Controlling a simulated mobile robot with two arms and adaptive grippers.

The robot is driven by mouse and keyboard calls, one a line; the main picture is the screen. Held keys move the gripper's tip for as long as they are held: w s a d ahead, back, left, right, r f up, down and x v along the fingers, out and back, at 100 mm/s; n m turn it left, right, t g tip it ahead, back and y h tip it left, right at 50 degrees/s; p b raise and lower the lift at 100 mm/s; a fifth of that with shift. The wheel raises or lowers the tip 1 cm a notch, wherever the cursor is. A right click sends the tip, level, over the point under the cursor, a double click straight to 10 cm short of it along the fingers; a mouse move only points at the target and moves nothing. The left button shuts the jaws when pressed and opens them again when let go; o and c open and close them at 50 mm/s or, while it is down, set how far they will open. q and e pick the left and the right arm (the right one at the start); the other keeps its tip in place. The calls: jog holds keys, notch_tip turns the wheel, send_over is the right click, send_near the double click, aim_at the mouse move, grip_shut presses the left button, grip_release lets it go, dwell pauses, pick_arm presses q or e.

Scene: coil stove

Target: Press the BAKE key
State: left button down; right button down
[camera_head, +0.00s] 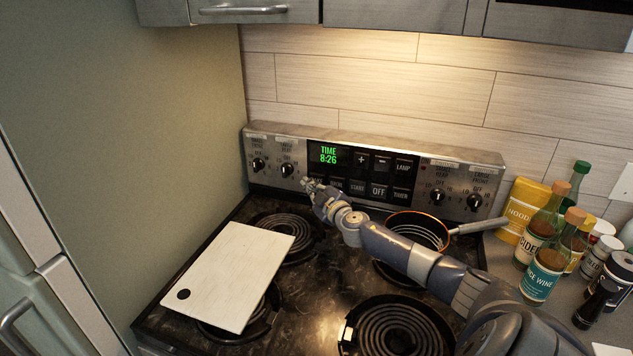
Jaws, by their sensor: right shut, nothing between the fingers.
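The stove's black key panel (381,176) has a green display (328,155) reading TIME 8:26. Its keys include plus, minus, LAMP, a key that seems to read START (357,187), OFF (379,191) and TIMER. I cannot make out the BAKE label; the lower left keys are small and partly behind my right gripper. My right gripper (308,184) is shut and empty, in front of the panel's lower left corner, by the left knobs. Whether its tips touch the panel is unclear. My left gripper is not in view.
A white board (232,270) lies across the left burners. A pan (415,232) sits on the back right burner, behind my right forearm, its handle pointing right. The front right coil (398,330) is bare. Bottles (542,275) and jars crowd the right counter. Knobs (287,170) flank the keys.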

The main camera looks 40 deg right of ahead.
jog(key=shift+d, duration=0.1)
jog(key=shift+w+d, duration=0.2)
jog(key=shift+d, duration=0.1)
jog(key=shift+w+d+b, duration=0.2)
jog(key=shift+d+b, duration=0.25)
jog(key=shift+b, duration=0.05)
dwell(0.6)
jog(key=shift+a, duration=0.15)
jog(key=shift+s+a+p, duration=0.4)
jog(key=shift+s+a, duration=0.05)
jog(key=shift+a, duration=0.2)
jog(key=shift+a, duration=0.15)
jog(key=shift+s+a+p, duration=0.35)
jog(key=shift+s+a, duration=0.05)
jog(key=shift+a, duration=0.3)
jog(key=shift+s+a+p, duration=0.3)
jog(key=shift+s+a, duration=0.05)
jog(key=shift+a, duration=0.35)
jog(key=shift+s+a+p, duration=0.35)
jog(key=shift+s+a, duration=0.05)
jog(key=shift+a, duration=0.3)
